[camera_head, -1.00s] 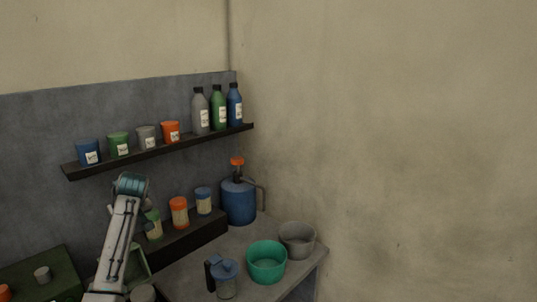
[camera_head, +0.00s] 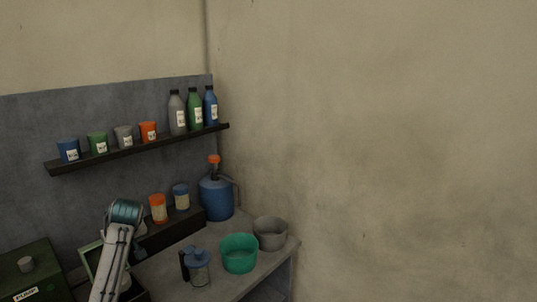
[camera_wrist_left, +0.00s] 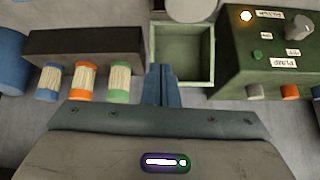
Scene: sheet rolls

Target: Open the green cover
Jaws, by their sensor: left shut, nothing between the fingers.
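A green-framed, shallow box-like piece with a pale inside (camera_wrist_left: 182,82) lies just beyond my fingers in the left wrist view. In the head view its green frame (camera_head: 91,247) shows partly behind my arm. I cannot tell whether it is the green cover. My left gripper (camera_wrist_left: 163,71) is shut and empty, close to the frame's left edge; contact is unclear. My right gripper is not in view.
A dark green control box (camera_wrist_left: 270,60) with a knob stands right of the frame. A green bowl (camera_head: 239,254), grey pot (camera_head: 270,234) and blue jug (camera_head: 217,198) stand on the bench.

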